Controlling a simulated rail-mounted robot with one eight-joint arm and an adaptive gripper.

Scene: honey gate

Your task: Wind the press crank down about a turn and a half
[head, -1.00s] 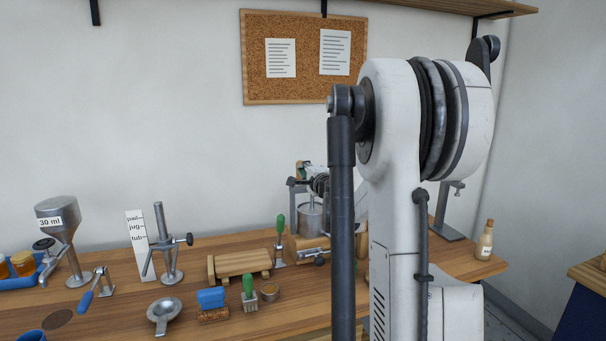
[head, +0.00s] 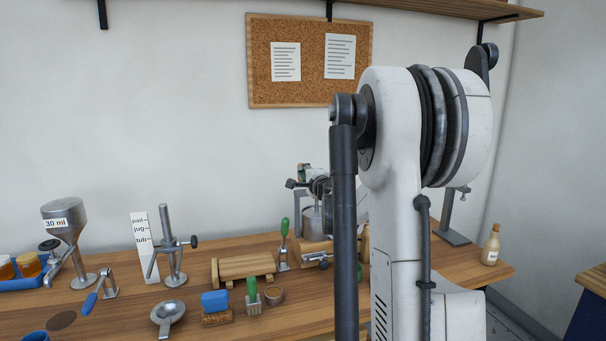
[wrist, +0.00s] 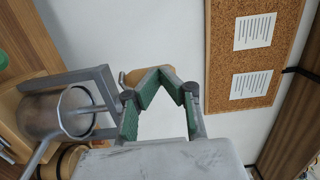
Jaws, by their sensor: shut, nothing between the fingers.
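The press is a grey metal frame (head: 297,200) around a metal cylinder (head: 312,222), on the bench partly behind my arm. In the wrist view the frame (wrist: 104,88) and cylinder (wrist: 38,115) lie at the left, with a thin rod across the cylinder. My gripper (wrist: 163,70) has green pads; its fingertips meet and hold nothing. In the head view my gripper (head: 305,173) shows small above the press. A tan rounded piece (wrist: 133,77) lies behind my fingers. I cannot tell whether it is the crank's grip or whether my fingers touch it. The crank is not clearly visible.
A green-handled clamp (head: 284,240) stands just left of the press. A small wooden rack (head: 243,268), a metal stand (head: 170,250) and a funnel dispenser (head: 64,222) stand further left. A bottle (head: 491,245) stands at the right end. The wall is clear below the corkboard (head: 260,62).

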